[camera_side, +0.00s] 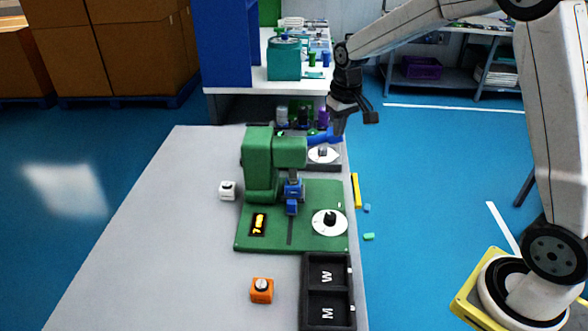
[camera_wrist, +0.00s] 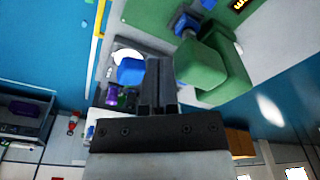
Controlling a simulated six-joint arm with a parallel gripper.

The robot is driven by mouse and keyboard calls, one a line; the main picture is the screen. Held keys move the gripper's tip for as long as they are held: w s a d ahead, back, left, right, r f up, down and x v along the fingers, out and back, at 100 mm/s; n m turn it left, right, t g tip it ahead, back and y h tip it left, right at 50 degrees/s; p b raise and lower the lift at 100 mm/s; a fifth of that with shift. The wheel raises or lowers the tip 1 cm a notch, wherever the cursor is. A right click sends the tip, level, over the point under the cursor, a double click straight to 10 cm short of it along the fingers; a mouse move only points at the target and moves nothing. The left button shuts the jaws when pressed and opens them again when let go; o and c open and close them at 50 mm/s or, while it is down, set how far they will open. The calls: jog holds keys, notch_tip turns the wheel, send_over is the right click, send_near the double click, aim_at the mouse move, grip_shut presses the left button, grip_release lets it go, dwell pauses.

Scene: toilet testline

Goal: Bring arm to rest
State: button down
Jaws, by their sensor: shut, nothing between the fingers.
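My gripper (camera_side: 338,128) hangs from my arm above the far right end of the grey table, near the blue part and the white disc. It also shows in the wrist view (camera_wrist: 161,66), where its fingers are together with nothing between them. The green press-like machine (camera_side: 262,165) stands on its green base plate left of and nearer than my gripper; it also shows at the upper right of the wrist view (camera_wrist: 200,65). The blue part (camera_side: 325,137) lies close beside my fingertips in the side view; whether they touch I cannot tell.
A black tray marked W and M (camera_side: 303,291) sits at the table's near edge. An orange block (camera_side: 262,291) and a white block (camera_side: 227,190) stand on the grey table (camera_side: 165,230). A teal box (camera_side: 284,60) stands on the bench behind. The table's left side is clear.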

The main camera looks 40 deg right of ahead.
jog(key=s+a+f+n, duration=0.1)
jog(key=s+a+f, duration=0.2)
jog(key=s, duration=0.6)
jog(key=s+a+f+t, duration=0.1)
jog(key=s+a+f, duration=0.2)
jog(key=s, duration=0.6)
jog(key=shift+s+a+n+t, duration=0.3)
jog(key=shift+a+n, duration=0.1)
jog(key=shift+a, duration=0.45)
